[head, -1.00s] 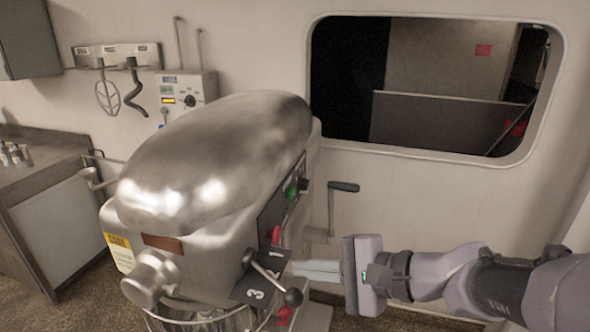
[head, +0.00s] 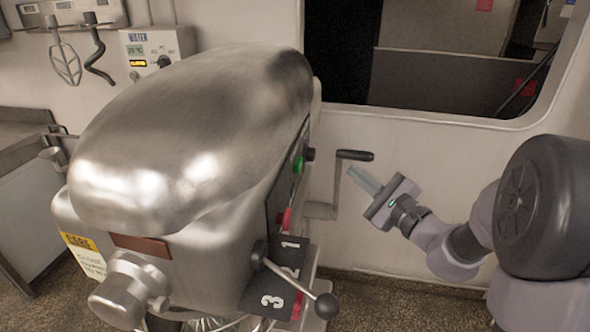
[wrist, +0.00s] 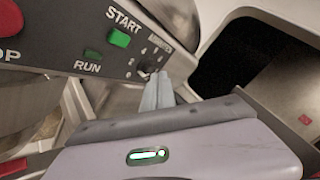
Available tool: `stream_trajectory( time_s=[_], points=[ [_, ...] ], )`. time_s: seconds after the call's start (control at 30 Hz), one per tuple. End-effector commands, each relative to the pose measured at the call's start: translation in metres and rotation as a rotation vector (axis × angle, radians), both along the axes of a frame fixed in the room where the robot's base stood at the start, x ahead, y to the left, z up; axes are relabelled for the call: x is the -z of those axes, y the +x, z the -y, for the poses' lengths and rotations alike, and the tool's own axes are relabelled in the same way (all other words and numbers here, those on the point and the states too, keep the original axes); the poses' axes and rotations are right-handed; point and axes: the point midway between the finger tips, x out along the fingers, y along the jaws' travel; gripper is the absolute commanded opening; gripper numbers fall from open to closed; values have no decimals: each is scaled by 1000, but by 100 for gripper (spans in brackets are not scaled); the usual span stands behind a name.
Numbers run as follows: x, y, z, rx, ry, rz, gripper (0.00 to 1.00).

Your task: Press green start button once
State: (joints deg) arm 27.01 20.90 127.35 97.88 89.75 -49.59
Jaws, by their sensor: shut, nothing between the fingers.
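The green start button (head: 298,164) is on the dark side panel of the big steel mixer (head: 190,140). In the wrist view the green button (wrist: 120,38) sits just under the word START, at the upper left of my fingertips. My gripper (head: 357,173) is to the right of the panel in the head view, its fingers shut and empty, apart from the button. In the wrist view my gripper (wrist: 160,80) has its tips near a dark knob (wrist: 148,66); I cannot tell whether they touch it.
A red stop button (head: 285,219) is below the green one, and shows at the wrist view's upper left (wrist: 8,18). A crank handle (head: 354,155) stands out beside the panel. A black-knobbed speed lever (head: 326,306) juts out at the front. A window (head: 430,60) is behind.

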Motion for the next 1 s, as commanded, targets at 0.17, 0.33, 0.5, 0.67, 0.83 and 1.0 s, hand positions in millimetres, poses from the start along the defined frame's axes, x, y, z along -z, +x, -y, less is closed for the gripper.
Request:
stream_trajectory(
  time_s=[0.17, 0.33, 0.5, 0.67, 0.83, 1.0],
  points=[
    [-2, 0, 0, -1, 0, 0, 0],
    [-3, 3, -9, -4, 0, -1, 0],
    [-3, 10, -33, -6, 1, -2, 0],
    [-3, 17, -55, -5, 0, -1, 0],
    [-1, 23, -74, -5, -2, 0, 0],
    [-2, 26, -83, -3, -1, 0, 0]
  ],
)
